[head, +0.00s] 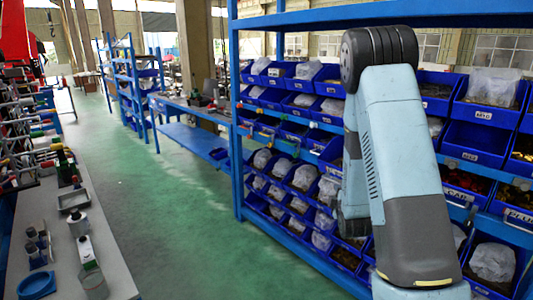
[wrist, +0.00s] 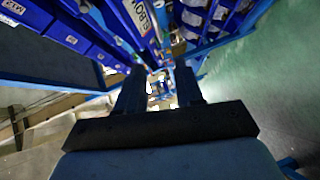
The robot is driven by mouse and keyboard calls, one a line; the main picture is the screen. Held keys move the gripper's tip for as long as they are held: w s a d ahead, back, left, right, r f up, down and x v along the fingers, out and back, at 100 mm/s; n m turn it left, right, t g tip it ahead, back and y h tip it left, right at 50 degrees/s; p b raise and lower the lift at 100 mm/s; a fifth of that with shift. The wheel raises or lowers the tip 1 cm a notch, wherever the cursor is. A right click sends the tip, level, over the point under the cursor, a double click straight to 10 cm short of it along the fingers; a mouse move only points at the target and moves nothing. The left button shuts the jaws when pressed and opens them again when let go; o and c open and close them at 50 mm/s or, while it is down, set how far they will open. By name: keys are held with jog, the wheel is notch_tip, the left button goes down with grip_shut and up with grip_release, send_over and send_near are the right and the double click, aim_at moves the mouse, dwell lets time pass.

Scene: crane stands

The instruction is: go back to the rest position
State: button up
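My gripper (wrist: 160,88) shows in the wrist view with its two dark fingers apart and nothing between them. Past the fingertips are blue shelf parts and small bright shapes too blurred to name. In the head view my pale blue and grey arm stands in front of the blue shelf rack (head: 238,150). My gripper cannot be made out in the head view.
Blue bins (head: 482,112) with bagged and loose parts fill the rack close around my arm; bins (wrist: 118,22) also fill the wrist view's upper left. A grey bench (head: 112,262) with bottles stands left. The green floor (head: 185,205) between is clear.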

jog(key=s+a+r+m+g+y, duration=0.1)
jog(key=s+a+r+m+g, duration=0.1)
jog(key=s+r+m, duration=0.45)
jog(key=s+a+r+m+g, duration=0.2)
jog(key=s+r+g, duration=0.1)
jog(key=r, duration=0.7)
jog(key=s+a+r+m+g, duration=0.1)
jog(key=s+r+m, duration=0.1)
jog(key=s, duration=0.7)
jog(key=s+a+r+m+g, duration=0.2)
jog(key=s+r, duration=0.1)
jog(key=s, duration=0.6)
jog(key=s+a+r+m+g+y, duration=0.1)
jog(key=s+r+m+g, duration=0.1)
jog(key=s, duration=0.6)
jog(key=shift+s+a+r, duration=0.25)
jog(key=shift+s+r, duration=0.15)
jog(key=shift+r, duration=0.2)
jog(key=shift+d, duration=0.1)
